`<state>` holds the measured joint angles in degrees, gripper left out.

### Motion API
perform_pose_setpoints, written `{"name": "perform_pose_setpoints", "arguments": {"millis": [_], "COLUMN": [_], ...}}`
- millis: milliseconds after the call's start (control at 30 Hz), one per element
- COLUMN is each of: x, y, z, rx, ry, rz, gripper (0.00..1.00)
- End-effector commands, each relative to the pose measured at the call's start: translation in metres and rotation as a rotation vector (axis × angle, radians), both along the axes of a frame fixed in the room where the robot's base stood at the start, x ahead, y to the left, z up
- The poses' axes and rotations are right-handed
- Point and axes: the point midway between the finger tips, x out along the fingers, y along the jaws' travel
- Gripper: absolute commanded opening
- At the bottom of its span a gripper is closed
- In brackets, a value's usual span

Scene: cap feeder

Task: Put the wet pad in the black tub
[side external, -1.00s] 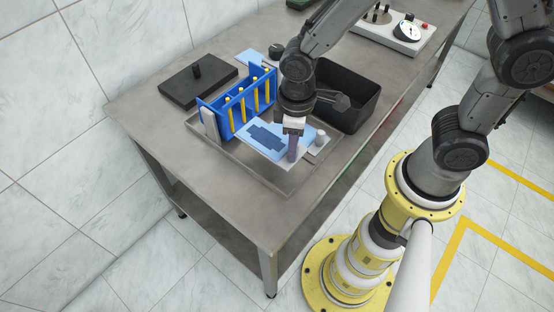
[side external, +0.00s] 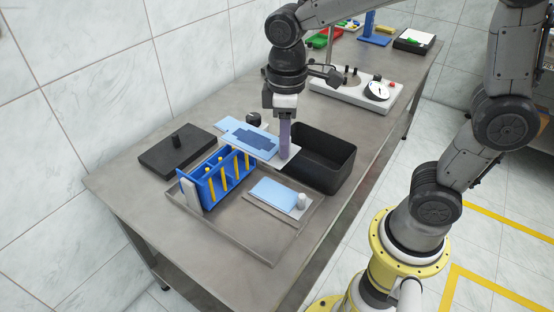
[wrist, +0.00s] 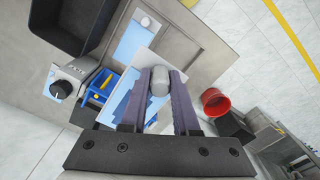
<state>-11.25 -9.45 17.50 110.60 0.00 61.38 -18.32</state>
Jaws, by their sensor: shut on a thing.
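The wet pad (side external: 262,146), light blue with a dark blue patch, sits on a white plate. My gripper (side external: 284,150) is shut on the plate's grey post (wrist: 159,82) and holds the pad raised over the tray's back side, left of the black tub. The wrist view shows the post between the purple fingers, which partly hide the pad (wrist: 122,108). The black tub (side external: 326,178) is open at the top, and what I see of its inside looks empty. It also shows in the wrist view (wrist: 72,28) at upper left.
A plain light blue pad (side external: 272,191) with a white post lies in the metal tray (side external: 236,235). A blue rack (side external: 212,192) with yellow strips stands at the tray's left. A black lid-like slab (side external: 177,153) lies behind. A white gauge unit (side external: 348,93) stands beyond the tub.

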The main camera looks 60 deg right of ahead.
Motion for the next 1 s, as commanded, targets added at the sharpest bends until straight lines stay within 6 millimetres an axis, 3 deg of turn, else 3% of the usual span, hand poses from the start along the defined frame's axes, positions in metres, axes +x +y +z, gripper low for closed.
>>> {"name": "perform_pose_setpoints", "arguments": {"millis": [233,500,800,1000], "x": [0.004,-0.013,-0.037,-0.037], "y": [-0.079,-0.155,-0.206,-0.202], "z": [0.0,0.0,0.0,-0.052], "rx": [0.0,0.0,-0.001,0.003], "ry": [-0.001,-0.001,0.0,0.006], "rz": [-0.022,-0.026,-0.027,-0.019], "gripper": [0.0,0.0,0.0,0.0]}}
